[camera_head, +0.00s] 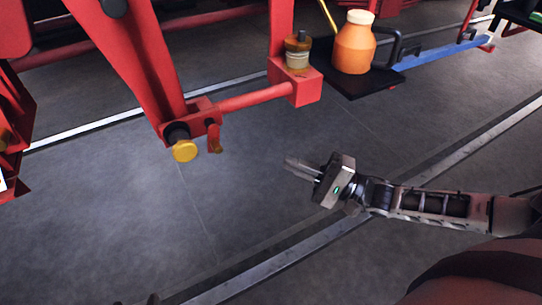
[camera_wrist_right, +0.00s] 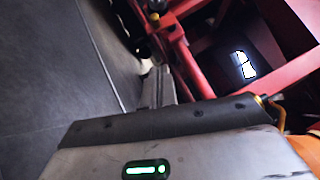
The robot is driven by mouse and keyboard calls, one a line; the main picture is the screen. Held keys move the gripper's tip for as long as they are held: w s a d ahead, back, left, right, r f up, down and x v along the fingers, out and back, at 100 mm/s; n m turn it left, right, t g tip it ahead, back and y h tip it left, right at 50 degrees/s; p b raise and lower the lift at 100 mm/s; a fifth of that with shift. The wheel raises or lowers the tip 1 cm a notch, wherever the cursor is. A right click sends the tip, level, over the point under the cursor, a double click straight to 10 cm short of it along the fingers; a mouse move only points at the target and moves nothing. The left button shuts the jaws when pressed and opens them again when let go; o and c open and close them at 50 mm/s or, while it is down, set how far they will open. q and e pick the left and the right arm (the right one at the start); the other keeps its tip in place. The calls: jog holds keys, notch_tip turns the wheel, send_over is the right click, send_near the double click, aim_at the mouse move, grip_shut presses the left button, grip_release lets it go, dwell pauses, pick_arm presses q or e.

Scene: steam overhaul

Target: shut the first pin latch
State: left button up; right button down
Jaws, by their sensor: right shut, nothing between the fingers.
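The pin latch is on a red bracket (camera_head: 203,113) at the foot of a slanted red beam. It has a round yellow knob (camera_head: 185,151) on a black collar, and a short red lever (camera_head: 214,138) with an orange tip hangs just right of it. My right gripper (camera_head: 286,164) is shut and empty, to the right of the latch and apart from it, pointing left. In the right wrist view its closed fingers (camera_wrist_right: 159,88) point at the red frame, where a yellow knob (camera_wrist_right: 154,17) shows at the top. My left gripper cannot be made out.
A red bar (camera_head: 254,98) runs right from the bracket to a red block holding a brass-and-black fitting (camera_head: 297,51). An orange bottle (camera_head: 354,43) stands on a black tray (camera_head: 360,82). A blue bar (camera_head: 440,53) lies beyond. The grey floor between gripper and latch is clear.

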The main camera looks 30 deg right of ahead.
aim_at(219, 144)
jog(key=x, duration=0.4)
jog(key=s+a+p+x, duration=0.1)
jog(key=x, duration=0.3)
jog(key=s+x, duration=0.1)
jog(key=x, duration=0.2)
jog(key=shift+w+a+r, duration=0.25)
jog(key=shift+a+r, duration=0.2)
jog(key=shift+a, duration=0.2)
pick_arm(q)
jog(key=shift+r, duration=0.25)
jog(key=shift+w+f, duration=0.1)
jog(key=shift+f, duration=0.05)
pick_arm(e)
jog(key=shift+f, duration=0.1)
jog(key=shift+a+m, duration=0.1)
jog(key=shift+m, duration=0.2)
pick_arm(q)
jog(key=shift+w+b, duration=0.1)
jog(key=shift+b, duration=0.2)
pick_arm(e)
jog(key=shift+a+f+t, duration=0.1)
jog(key=shift+t, duration=0.2)
jog(key=shift+m, duration=0.3)
